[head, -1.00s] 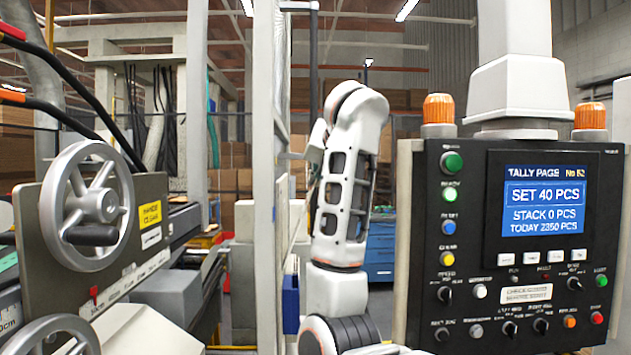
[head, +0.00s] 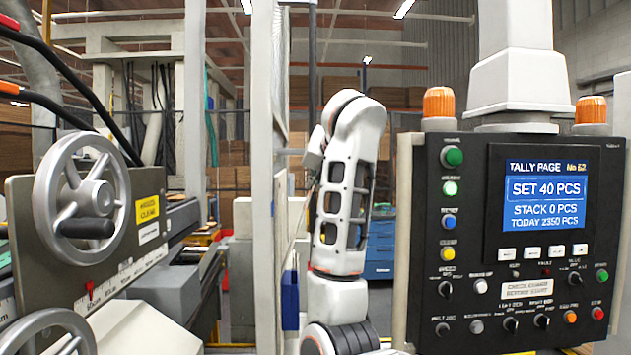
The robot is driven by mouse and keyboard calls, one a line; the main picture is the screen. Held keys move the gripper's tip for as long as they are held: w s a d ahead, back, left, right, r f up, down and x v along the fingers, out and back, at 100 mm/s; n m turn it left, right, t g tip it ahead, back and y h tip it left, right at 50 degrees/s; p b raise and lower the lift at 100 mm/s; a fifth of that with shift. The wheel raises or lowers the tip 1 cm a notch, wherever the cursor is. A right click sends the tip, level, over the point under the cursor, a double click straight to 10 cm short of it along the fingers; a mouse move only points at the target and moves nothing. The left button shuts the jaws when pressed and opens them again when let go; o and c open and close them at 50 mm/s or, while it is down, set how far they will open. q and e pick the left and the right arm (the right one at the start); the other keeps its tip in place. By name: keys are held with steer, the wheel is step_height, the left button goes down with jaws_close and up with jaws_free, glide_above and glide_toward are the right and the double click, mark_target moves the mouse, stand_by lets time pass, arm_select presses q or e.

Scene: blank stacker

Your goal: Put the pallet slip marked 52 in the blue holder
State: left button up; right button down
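My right arm rises in the middle of the head view and bends at the top. A small grey part that looks like my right gripper (head: 314,150) shows at the arm's left side, partly hidden by the arm. Its fingers are too small and covered to tell their state. A narrow blue thing (head: 290,300), perhaps the blue holder seen edge-on, is on the pale post left of my arm, below the gripper. I cannot make out a pallet slip marked 52. My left gripper is not in view.
A black control console (head: 515,240) with a lit screen (head: 544,195) reading "TALLY PAGE" stands close on the right. A machine with a handwheel (head: 82,200) and yellow label (head: 147,210) stands on the left. A blue cabinet (head: 381,247) is farther back.

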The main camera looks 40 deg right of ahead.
steer(key=shift+s+d, duration=0.1)
stand_by(0.3)
steer(key=shift+s+d+f, duration=0.2)
steer(key=shift+s+d, duration=0.2)
steer(key=shift+d, duration=0.2)
steer(key=shift+b, duration=0.3)
steer(key=shift+s+d+f, duration=0.1)
steer(key=shift+s+d, duration=0.1)
steer(key=shift+d, duration=0.1)
steer(key=shift+s+d, duration=0.15)
steer(key=shift+d, duration=0.05)
steer(key=shift+f, duration=0.1)
stand_by(0.6)
